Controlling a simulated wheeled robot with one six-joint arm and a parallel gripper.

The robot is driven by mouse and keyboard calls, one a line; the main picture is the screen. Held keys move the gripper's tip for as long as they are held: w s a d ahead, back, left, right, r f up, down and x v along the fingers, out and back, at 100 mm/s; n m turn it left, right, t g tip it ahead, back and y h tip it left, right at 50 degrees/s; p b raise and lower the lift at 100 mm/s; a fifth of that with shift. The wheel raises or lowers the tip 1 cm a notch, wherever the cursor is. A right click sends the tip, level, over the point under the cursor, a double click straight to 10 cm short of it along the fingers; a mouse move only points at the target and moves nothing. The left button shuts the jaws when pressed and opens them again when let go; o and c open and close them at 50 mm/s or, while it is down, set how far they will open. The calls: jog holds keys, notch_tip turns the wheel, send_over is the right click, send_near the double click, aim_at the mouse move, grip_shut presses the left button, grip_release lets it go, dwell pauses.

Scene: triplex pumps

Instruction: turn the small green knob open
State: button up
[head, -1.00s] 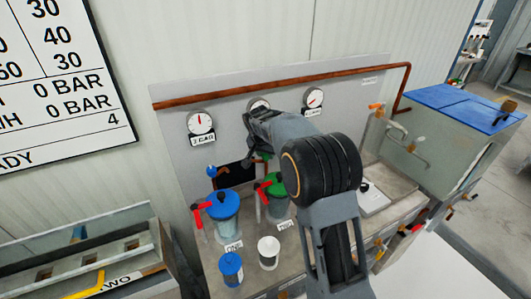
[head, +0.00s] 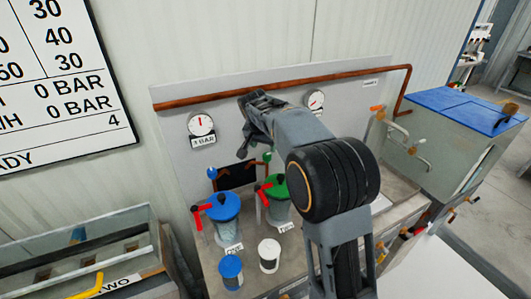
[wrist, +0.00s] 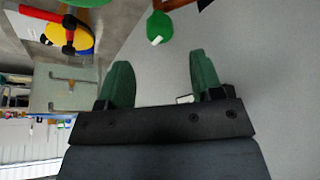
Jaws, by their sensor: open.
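The small green knob (head: 267,157) stands upright on the panel behind the large green-lidded vessel (head: 278,190), right of a small blue knob (head: 212,172). In the wrist view the green knob (wrist: 160,27) shows as a round green shape with a small pale mark, beyond the gap between my fingertips. My gripper (head: 258,107) is above the knob in the head view, in front of the panel's middle gauge, which it hides. In the wrist view my gripper's (wrist: 162,70) two green fingers are spread apart with nothing between them. They appear clear of the knob.
A blue-lidded vessel (head: 223,207) with a red handle stands left of the green-lidded one. A copper pipe (head: 340,76) runs along the panel top. A white cup (head: 269,256) and a blue cup (head: 231,271) stand in front. Free air lies above the bench.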

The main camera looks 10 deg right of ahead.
jog(key=v, duration=0.7)
jog(key=shift+r, duration=0.1)
jog(key=s+f+n+g+y, duration=0.1)
jog(key=s+f+n, duration=0.4)
jog(key=s+f, duration=0.15)
jog(key=s+d+f+n, duration=0.1)
jog(key=s+f, duration=0.1)
jog(key=s, duration=0.8)
jog(key=s+d+f+n+t+y, duration=0.1)
jog(key=s, duration=0.9)
jog(key=shift+s+d+f+y, duration=0.2)
jog(key=shift+s+f+y, duration=0.05)
jog(key=shift+f+y, duration=0.1)
jog(key=shift+c, duration=0.2)
